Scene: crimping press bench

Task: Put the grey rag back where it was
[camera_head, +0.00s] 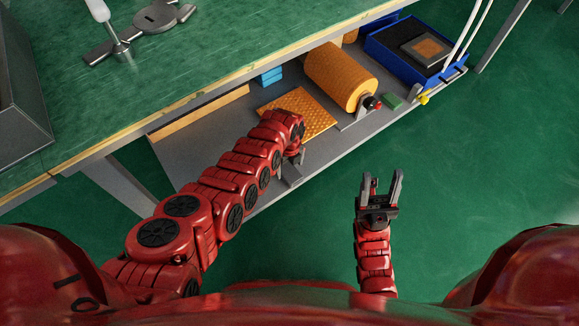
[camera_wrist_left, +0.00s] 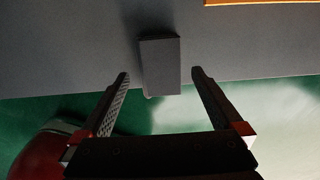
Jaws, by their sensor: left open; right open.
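A small plain grey block-like piece (camera_wrist_left: 161,66), which may be the folded grey rag, lies at the front edge of the lower shelf (camera_wrist_left: 60,60) in the left wrist view. My left gripper (camera_wrist_left: 160,78) is open. Its fingertips are on either side of the near part of the piece, with a gap on both sides. In the head view my left gripper (camera_head: 291,172) is at the shelf's front edge, partly hidden by its own arm. My right gripper (camera_head: 382,180) is open and empty, over the green floor in front of the shelf.
The green bench top (camera_head: 200,60) overhangs the shelf. The floor (camera_head: 470,170) at right is clear.

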